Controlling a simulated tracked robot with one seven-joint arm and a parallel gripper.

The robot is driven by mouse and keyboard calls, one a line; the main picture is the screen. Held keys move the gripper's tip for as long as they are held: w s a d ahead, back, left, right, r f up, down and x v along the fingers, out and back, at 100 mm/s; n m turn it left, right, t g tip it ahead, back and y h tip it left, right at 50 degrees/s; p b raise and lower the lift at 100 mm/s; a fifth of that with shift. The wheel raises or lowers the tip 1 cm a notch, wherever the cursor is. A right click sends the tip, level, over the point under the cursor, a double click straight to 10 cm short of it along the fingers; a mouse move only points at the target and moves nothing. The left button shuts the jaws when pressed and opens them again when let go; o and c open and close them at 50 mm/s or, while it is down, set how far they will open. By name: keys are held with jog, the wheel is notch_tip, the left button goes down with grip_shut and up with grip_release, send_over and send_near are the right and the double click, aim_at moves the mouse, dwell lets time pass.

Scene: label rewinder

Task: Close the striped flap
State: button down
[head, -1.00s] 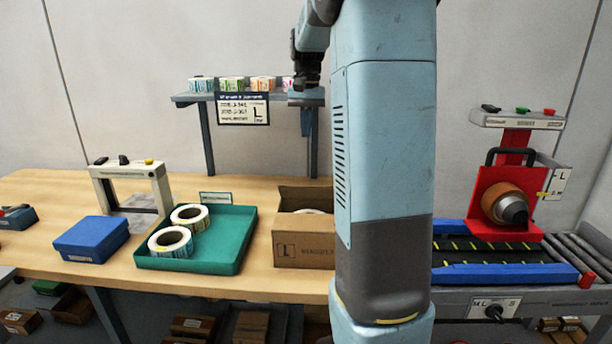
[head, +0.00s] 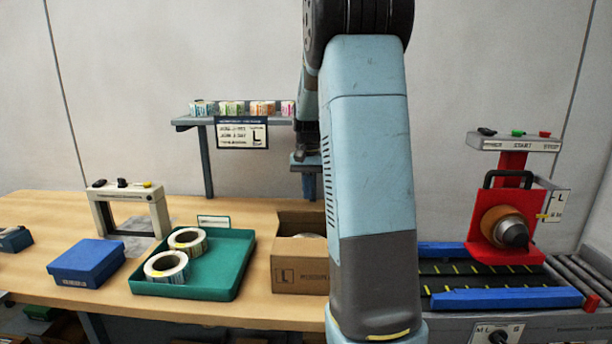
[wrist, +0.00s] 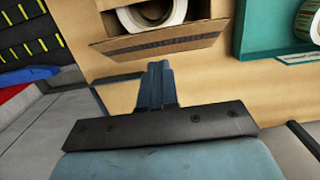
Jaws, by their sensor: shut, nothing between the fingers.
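The cardboard box (head: 300,279) stands open on the wooden table, partly behind my arm in the head view. In the wrist view, a brown flap (wrist: 190,41) with a dark stripe along it stands out from the box's near edge, and a white label roll (wrist: 153,17) shows inside the open box. My gripper (wrist: 158,66) is shut and empty, its blue fingertips pointing toward the flap with a gap visible in the picture. In the head view my gripper (head: 309,190) is above and behind the box. The flap is not clearly visible in the head view.
A green tray (head: 233,272) with two label rolls is left of the box. A blue box (head: 86,262) lies farther left. A shelf (head: 183,122) with a hanging sign is behind. A conveyor with a red rewinder (head: 513,180) is at right.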

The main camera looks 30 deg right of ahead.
jog(key=shift+s+a+f, duration=0.25)
jog(key=shift+s+a, duration=0.1)
jog(key=shift+s, duration=0.2)
jog(key=shift+s+a+f, duration=0.35)
jog(key=shift+s+f, duration=0.15)
jog(key=shift+f, duration=0.05)
